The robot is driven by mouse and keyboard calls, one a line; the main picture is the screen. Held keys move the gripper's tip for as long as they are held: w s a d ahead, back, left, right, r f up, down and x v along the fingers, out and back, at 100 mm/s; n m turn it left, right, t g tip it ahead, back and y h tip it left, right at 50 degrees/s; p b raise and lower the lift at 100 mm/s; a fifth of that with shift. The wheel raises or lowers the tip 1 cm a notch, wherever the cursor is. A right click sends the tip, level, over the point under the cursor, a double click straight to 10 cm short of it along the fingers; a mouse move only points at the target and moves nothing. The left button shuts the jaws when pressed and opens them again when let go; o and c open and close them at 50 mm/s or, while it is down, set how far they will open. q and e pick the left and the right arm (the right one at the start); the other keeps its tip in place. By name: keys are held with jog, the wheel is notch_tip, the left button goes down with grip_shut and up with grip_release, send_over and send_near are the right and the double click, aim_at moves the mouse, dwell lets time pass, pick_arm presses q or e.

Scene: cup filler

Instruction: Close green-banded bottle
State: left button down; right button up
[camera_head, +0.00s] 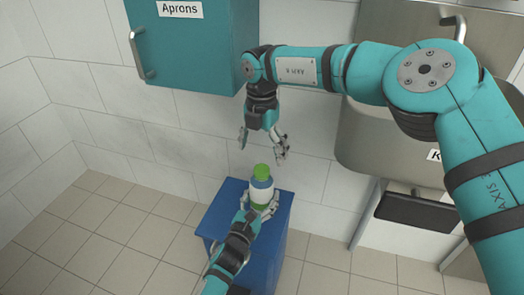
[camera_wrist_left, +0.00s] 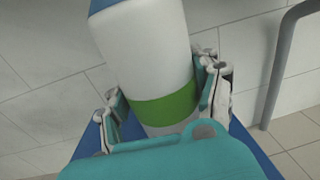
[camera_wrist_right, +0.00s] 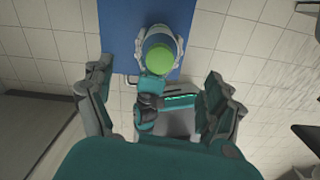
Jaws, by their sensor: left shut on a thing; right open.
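The green-banded bottle (camera_head: 262,194) is white with a blue shoulder and stands about upright at the blue stand. Its green band (camera_wrist_left: 165,108) shows low on the body in the left wrist view. My left gripper (camera_head: 260,207) is shut around the lower body, a finger on each side. A green cap (camera_head: 261,170) sits on the bottle's top; whether it is tight I cannot tell. My right gripper (camera_head: 262,147) hangs above the cap, open and empty, pointing down. In the right wrist view the cap (camera_wrist_right: 159,60) lies between its spread fingers, apart from them.
The blue stand (camera_head: 222,204) is under the bottle. A teal cabinet (camera_head: 190,45) labelled Aprons hangs on the tiled wall at upper left. A grey metal sink unit (camera_head: 370,140) is at right. The tiled floor (camera_head: 110,230) at left is clear.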

notch_tip(320, 180, up, 11)
dwell(0.3)
pick_arm(q)
jog(key=shift+c, duration=0.9)
grip_release()
jog(key=v, duration=1.2)
